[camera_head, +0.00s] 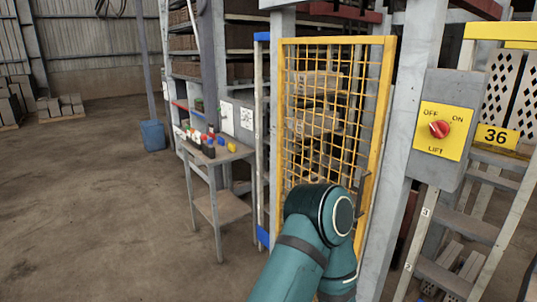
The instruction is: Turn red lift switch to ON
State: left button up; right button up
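The red lift switch (439,129) is a round red knob on a yellow plate (428,148) at the right. The plate is marked OFF at upper left, ON at upper right and LIFT below. It is fixed to a grey box (457,91) on a grey post. The knob is too small for me to tell clearly which mark it points to. A teal arm of mine rises from the bottom centre, left of and below the box, and bends back down. Neither of my grippers shows, and nothing covers the knob.
A yellow mesh gate (383,110) stands behind my arm, left of the switch box. Metal steps (470,226) and a yellow sign 36 (497,137) are at the right. A small workbench (226,153) and a blue bin (153,136) stand left. The floor at left is clear.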

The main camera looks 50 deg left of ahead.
aim_at(439, 129)
jog(key=j+u, duration=0.2)
jog(key=j, duration=0.35)
jog(key=j+u, duration=0.15)
jog(key=j, duration=0.45)
jog(key=j+u, duration=0.2)
jog(key=j, duration=0.35)
jog(key=i+j+u, duration=0.2)
jog(key=j, duration=0.35)
jog(key=j+u, duration=0.15)
jog(key=j, duration=0.4)
